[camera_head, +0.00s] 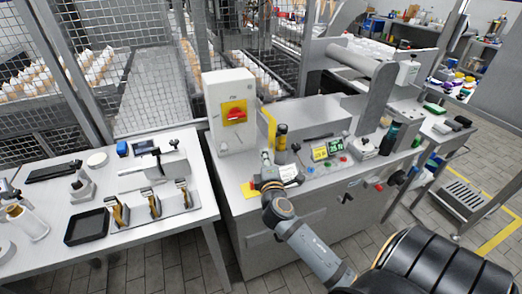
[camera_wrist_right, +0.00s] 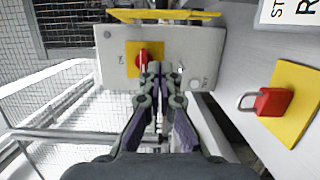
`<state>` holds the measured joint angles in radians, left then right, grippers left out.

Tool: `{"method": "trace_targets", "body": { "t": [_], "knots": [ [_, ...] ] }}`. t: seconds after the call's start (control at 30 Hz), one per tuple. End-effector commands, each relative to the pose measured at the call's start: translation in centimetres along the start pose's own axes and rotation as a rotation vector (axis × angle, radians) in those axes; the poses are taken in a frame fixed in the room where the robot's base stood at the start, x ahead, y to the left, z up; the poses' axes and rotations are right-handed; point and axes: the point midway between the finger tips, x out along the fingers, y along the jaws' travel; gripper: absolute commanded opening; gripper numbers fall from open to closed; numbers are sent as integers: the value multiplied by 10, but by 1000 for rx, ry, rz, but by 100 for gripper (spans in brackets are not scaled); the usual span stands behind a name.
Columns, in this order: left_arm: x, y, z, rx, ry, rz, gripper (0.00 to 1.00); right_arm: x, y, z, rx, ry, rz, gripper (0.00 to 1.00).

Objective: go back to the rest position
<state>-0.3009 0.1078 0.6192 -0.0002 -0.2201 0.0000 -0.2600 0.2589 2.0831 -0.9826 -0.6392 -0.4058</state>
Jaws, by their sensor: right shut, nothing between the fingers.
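My right gripper (camera_head: 267,160) is shut and empty. The same switch shows in the head view (camera_head: 235,115). I cannot tell whether the fingertips touch it.
A red padlock (camera_wrist_right: 274,101) lies on a yellow card right of the fingers. A dark bottle (camera_head: 389,139) stands on the machine top (camera_head: 322,170). A white table (camera_head: 107,232) with a black tray (camera_head: 87,227) is on the left. Mesh fencing stands behind.

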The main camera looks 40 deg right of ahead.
Motion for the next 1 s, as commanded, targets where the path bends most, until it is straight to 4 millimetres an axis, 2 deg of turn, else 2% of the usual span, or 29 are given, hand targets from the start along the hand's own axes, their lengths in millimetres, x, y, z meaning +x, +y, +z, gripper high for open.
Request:
{"method": "trace_targets", "body": {
  "t": [0.1, 0.2, 0.27, 0.53, 0.73, 0.77, 0.87, 1.0],
  "knots": [
    [7, 18, 0, -9, 0, 20, 62, -23, -3, 2, 0, 1, -2, 0],
    [9, 35, 0, -17, 1, 40, 62, -36, -2, 3, 0, 1, -1, 0],
    [10, 38, 0, -19, 1, 44, 62, -41, -1, 3, 1, 1, 0, 0],
    [10, 17, 0, -8, 1, 19, 62, -45, 0, 4, 0, 0, 1, 0],
    [10, 18, 0, -8, 2, 19, 62, -47, -4, 7, 33, -15, -24, 0],
    [10, 18, 0, -9, 2, 20, 62, -49, -9, 10, 72, -31, -51, 0],
    [10, 20, 0, -10, 2, 22, 62, -67, -44, 26, 291, -131, -227, 0],
    [10, 24, -1, -12, 2, 27, 62, -117, -105, 30, 613, -304, -556, 0]
  ]
}}
